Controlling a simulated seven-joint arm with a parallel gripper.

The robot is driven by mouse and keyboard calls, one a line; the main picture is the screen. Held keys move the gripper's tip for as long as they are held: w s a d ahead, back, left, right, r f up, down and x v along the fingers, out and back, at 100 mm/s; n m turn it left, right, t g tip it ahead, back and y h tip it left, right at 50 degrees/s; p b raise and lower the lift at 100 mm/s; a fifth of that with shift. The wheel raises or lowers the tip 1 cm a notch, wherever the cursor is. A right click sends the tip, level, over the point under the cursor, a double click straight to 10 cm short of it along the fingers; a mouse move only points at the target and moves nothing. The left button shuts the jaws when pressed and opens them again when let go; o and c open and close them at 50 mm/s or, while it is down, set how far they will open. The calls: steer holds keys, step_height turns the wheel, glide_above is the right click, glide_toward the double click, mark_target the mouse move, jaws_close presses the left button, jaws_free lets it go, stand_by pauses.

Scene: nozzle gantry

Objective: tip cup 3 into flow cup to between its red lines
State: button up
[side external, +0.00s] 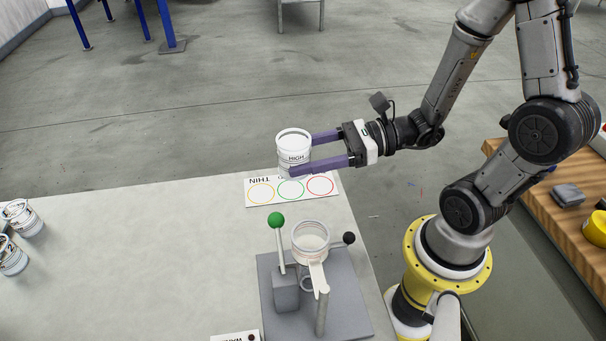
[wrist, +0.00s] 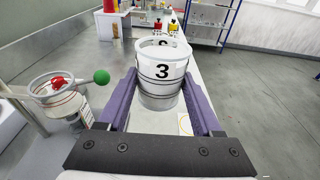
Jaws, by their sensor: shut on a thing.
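My gripper (side external: 303,154), with purple fingers, is shut on cup 3 from both sides. The flow cup (side external: 311,256) is a clear cup with lines around it, on a grey stand nearer the camera. In the wrist view the flow cup (wrist: 62,104) is left of my gripper, with a red patch inside. I cannot tell its fill level.
A white card (side external: 256,203) with yellow, green and red rings lies just below cup 3. A green-knobbed lever (side external: 276,220) and a black knob (side external: 349,238) flank the flow cup. Other white cups (side external: 22,218) stand at the left table edge. The table's left middle is clear.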

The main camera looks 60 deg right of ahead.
step_height(320, 180, up, 11)
steer(key=s+a+n+g+y, duration=0.4)
steer(key=s+a+n+g, duration=0.25)
steer(key=a, duration=0.25)
step_height(320, 180, down, 8)
steer(key=w+n, duration=0.1)
steer(key=n, duration=0.2)
steer(key=shift+w+d+r+t, duration=0.2)
steer(key=shift+w+r+t, duration=0.05)
steer(key=shift+t, duration=0.1)
steer(key=shift+n, duration=0.25)
stand_by(0.4)
steer(key=shift+w+d+n, duration=0.1)
steer(key=shift+w+n, duration=0.1)
steer(key=shift+n, duration=0.4)
stand_by(1.1)
steer(key=shift+n, duration=0.3)
steer(key=shift+t, duration=0.3)
stand_by(0.6)
steer(key=shift+w+f+n, duration=0.1)
steer(key=shift+n, duration=0.4)
